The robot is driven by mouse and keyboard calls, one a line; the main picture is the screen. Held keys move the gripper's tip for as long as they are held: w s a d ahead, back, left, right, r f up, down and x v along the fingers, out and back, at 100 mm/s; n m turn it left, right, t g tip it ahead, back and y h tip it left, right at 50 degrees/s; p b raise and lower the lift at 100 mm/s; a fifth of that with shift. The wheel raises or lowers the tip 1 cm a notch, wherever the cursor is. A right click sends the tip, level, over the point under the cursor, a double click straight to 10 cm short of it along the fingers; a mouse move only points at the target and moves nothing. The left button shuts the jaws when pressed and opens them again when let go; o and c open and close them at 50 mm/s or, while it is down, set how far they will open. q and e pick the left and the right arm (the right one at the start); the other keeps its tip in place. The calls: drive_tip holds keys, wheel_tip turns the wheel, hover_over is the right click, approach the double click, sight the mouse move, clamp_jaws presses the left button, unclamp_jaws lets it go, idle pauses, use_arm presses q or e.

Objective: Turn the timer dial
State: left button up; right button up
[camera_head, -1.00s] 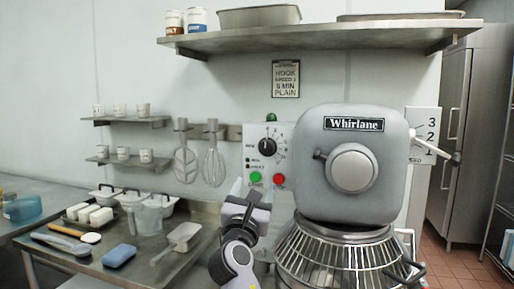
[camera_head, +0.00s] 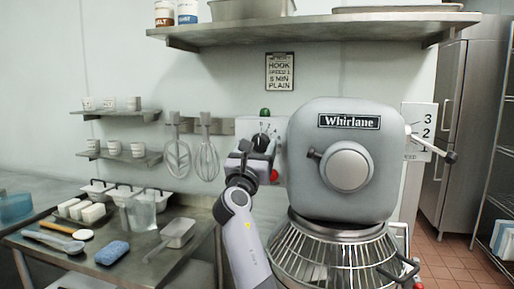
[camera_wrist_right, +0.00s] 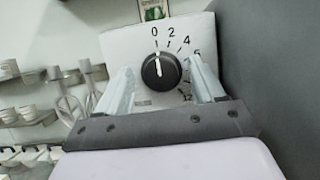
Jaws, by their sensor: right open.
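The timer dial is a round black knob (camera_wrist_right: 161,71) with a white pointer line, on a pale panel marked 0, 2, 4, 6 and 12. In the right wrist view its pointer stands close to the 0. My right gripper (camera_wrist_right: 160,88) is open, with one finger to the left of the knob and one to the right; I cannot tell whether either touches it. In the head view my right gripper (camera_head: 262,146) is in front of the control panel (camera_head: 257,126) and hides the dial. My left gripper is not in view.
The grey Whirlane mixer (camera_head: 349,165) with its wire guard (camera_head: 335,262) stands just right of the panel. A red button (camera_head: 274,175) shows beside my gripper. A steel table (camera_head: 150,262) with containers and a blue sponge (camera_head: 112,252) is at left. Whisks (camera_head: 206,158) hang behind.

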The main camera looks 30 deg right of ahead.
drive_tip(key=shift+c, duration=0.3)
drive_tip(key=c, duration=1)
drive_tip(key=shift+f, duration=0.1)
